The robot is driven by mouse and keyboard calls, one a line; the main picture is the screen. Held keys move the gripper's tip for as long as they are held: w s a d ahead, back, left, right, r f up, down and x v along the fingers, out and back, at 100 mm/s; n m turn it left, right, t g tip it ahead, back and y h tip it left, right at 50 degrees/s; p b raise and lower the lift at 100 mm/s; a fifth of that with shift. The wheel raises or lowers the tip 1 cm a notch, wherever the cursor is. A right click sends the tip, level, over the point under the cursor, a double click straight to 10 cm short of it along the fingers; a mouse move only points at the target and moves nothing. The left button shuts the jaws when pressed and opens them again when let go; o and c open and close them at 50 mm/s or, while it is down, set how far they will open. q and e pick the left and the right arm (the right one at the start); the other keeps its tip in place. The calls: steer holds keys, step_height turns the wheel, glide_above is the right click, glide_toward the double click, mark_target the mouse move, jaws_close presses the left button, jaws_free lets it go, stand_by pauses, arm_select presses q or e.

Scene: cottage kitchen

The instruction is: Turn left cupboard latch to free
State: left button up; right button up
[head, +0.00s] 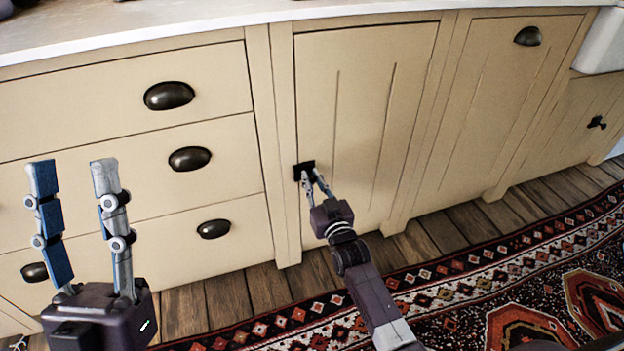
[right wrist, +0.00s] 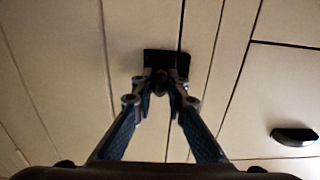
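The left cupboard latch (head: 304,165) is a small black plate with a knob, at the left edge of the cream cupboard door (head: 365,120) in the head view. In the right wrist view the latch plate (right wrist: 157,56) spans the dark gap beside the door. My right gripper (head: 308,176) is at the latch. In the right wrist view its fingertips (right wrist: 162,80) close in on both sides of the dark knob, which they partly hide. The latch's exact angle is hard to tell. My left gripper (head: 72,166) is open and empty, its fingers pointing up, in front of the drawers.
Cream drawers with dark cup pulls (head: 169,95) stand left of the door. Another panel with a cup pull (head: 528,36) and a further door with a black latch (head: 597,123) are at the right. A pale worktop (head: 200,15) runs above; a patterned rug (head: 480,290) covers the floor.

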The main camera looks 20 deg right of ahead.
jaws_close()
